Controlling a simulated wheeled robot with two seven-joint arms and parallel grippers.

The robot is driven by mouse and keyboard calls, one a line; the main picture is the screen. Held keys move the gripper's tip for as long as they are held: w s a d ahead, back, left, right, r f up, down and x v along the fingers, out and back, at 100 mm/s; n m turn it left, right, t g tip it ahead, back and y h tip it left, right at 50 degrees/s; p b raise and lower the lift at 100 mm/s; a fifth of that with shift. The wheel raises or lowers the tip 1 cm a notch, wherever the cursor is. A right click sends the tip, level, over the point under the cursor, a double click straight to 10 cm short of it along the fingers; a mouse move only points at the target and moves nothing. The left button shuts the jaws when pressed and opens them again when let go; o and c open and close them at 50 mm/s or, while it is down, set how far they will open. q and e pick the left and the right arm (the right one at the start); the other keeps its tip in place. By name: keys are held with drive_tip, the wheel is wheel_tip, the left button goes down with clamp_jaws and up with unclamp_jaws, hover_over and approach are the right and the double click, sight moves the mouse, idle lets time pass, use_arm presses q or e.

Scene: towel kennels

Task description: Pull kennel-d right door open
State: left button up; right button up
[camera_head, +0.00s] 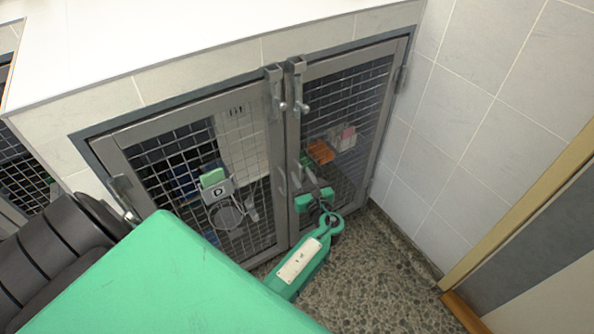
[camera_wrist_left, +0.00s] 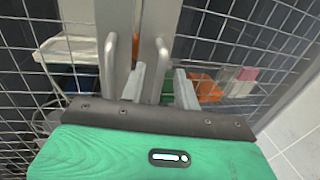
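Kennel-d has two grey-framed mesh doors under the white counter. Its left door (camera_head: 202,185) carries a plate marked D (camera_head: 217,191). Its right door (camera_head: 350,115) stands beside the tiled wall, and both doors look closed. The right door's upright bar handle (camera_wrist_left: 160,68) is by its inner edge, close to the left door's handle (camera_wrist_left: 109,65). My left gripper (camera_head: 308,183) is low at the right door's inner edge. In the left wrist view its fingers (camera_wrist_left: 163,88) are apart, with the right handle's bar showing between them. I cannot tell whether they touch it. My right gripper is not in view.
Metal latches (camera_head: 286,90) sit at the top where the doors meet. Orange (camera_head: 320,151) and pink-and-white things show behind the right door's mesh. A tiled wall (camera_head: 480,120) stands close on the right. The speckled floor (camera_head: 375,270) before the right door is clear.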

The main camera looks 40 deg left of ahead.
use_arm(q)
drive_tip(key=shift+w, duration=0.1)
clamp_jaws()
idle(0.3)
